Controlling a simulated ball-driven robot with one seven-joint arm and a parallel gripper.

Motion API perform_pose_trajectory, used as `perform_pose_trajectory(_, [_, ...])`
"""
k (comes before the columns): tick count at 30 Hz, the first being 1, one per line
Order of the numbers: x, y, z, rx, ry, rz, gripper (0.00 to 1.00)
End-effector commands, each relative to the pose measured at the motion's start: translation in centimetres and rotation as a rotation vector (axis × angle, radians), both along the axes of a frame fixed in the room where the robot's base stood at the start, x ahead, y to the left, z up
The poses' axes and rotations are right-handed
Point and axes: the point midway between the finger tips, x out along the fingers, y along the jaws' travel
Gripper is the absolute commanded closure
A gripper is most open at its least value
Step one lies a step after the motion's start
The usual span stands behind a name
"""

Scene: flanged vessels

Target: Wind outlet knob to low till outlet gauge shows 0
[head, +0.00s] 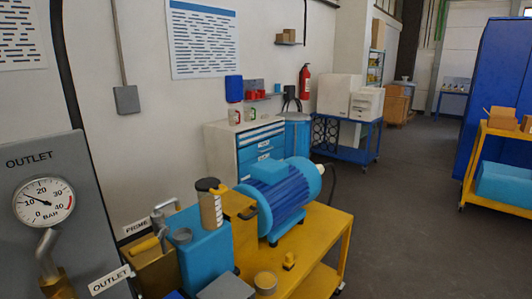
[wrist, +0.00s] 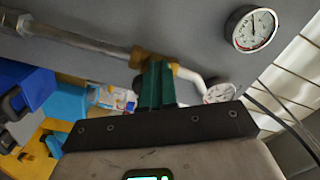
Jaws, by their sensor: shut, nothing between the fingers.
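The outlet gauge (head: 44,201) is a round white dial under the word OUTLET on a grey panel (head: 60,165) at the left of the head view. Its dark needle points to about 10 bar, well above 0. A bent silver pipe runs down from it to a brass fitting (head: 58,285). In the wrist view my gripper (wrist: 156,70) has its green fingers shut and empty, with the tips close to a brass fitting (wrist: 146,56); I cannot tell whether they touch. I cannot make out the outlet knob in either view. My gripper is outside the head view.
The wrist view shows one gauge (wrist: 252,29) on the grey panel and another (wrist: 219,92) by a bent pipe. A metal pipe (wrist: 75,38) leads to the brass fitting. A blue motor (head: 283,195) stands on a yellow cart (head: 325,232). Floor is clear behind it.

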Motion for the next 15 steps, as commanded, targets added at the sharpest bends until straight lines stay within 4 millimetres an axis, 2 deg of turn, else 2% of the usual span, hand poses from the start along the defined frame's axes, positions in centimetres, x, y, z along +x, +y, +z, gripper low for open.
perform_pose_trajectory(1, [1.17,-0.19,0.13,0.004,0.001,-0.016,1.00])
perform_pose_trajectory(15, [1.35,-0.23,-0.70,0.003,0.003,-0.017,1.00])
